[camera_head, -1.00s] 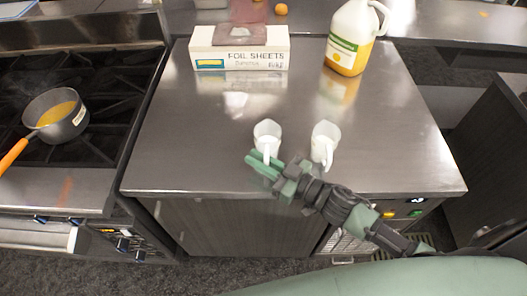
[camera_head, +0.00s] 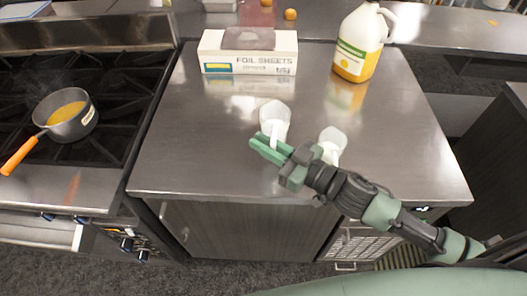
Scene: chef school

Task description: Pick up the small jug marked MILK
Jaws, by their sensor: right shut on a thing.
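Two small white jugs stand out on the steel counter (camera_head: 200,150). My right gripper (camera_head: 268,148) is shut on the handle of the left jug (camera_head: 275,112), at its near side. This jug looks upright and seems to be a little above the counter, though the gap is hard to see. The right jug (camera_head: 333,136) stands on the counter, partly hidden behind my right arm. I cannot read a MILK mark on either jug. My left gripper is not in view.
A foil sheets box (camera_head: 248,68) and a jug of orange liquid (camera_head: 357,45) stand at the back. A pan (camera_head: 80,128) with an orange handle is on the stove (camera_head: 125,75) at left. The counter's left part is clear.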

